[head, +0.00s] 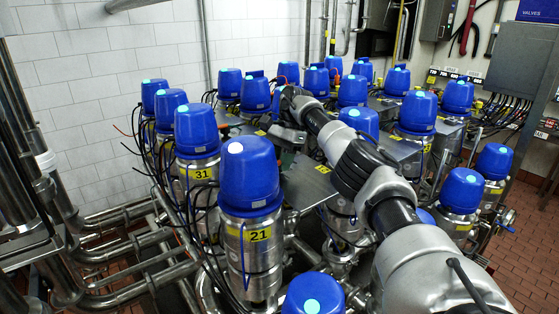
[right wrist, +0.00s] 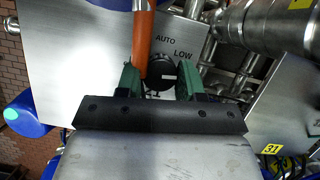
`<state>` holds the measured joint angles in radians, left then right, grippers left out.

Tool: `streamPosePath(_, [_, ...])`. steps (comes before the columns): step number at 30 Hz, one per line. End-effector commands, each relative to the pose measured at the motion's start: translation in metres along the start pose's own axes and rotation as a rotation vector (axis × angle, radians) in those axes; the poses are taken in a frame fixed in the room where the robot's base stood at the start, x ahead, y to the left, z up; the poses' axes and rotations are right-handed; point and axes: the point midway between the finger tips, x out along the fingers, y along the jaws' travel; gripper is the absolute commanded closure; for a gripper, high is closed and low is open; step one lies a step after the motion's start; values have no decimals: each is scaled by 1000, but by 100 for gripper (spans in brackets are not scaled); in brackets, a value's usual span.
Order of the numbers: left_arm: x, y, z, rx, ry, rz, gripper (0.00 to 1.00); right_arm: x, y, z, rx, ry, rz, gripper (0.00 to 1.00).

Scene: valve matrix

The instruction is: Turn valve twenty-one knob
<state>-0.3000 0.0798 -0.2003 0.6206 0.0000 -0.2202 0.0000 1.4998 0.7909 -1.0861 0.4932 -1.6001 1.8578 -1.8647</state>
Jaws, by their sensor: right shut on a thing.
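The valve labelled 21 (head: 250,255) stands in the front of the head view, steel-bodied with a blue cap and a yellow tag. My right arm reaches in from the lower right, and its gripper (head: 288,142) is just behind that blue cap, partly hidden. In the right wrist view, a black round knob (right wrist: 161,72) sits on a grey metal panel (right wrist: 95,60) marked AUTO and LOW. The green fingers of my right gripper (right wrist: 160,82) are on either side of the knob, shut on it. The knob's own valve number is not readable. My left gripper is out of view.
An orange rod (right wrist: 143,40) stands close beside the left finger in the wrist view. Several blue-capped valves crowd around my arm, among them valve 31 (head: 198,175). Cables and steel pipes (head: 130,245) run along the left. Red tiled floor is free at right.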

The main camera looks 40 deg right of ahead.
Motion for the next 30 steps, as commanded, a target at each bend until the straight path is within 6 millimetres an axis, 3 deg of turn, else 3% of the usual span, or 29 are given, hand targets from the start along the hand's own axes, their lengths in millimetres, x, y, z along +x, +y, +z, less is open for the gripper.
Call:
streamPosePath(16, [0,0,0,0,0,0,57,-1,0,0,-26,2,8,86])
streamPosePath(17, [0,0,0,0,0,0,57,-1,0,0,-26,2,8,61])
streamPosePath(21, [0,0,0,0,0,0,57,-1,0,0,-26,2,9,40])
streamPosePath(30, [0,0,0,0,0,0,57,-1,0,0,-26,1,10,37])
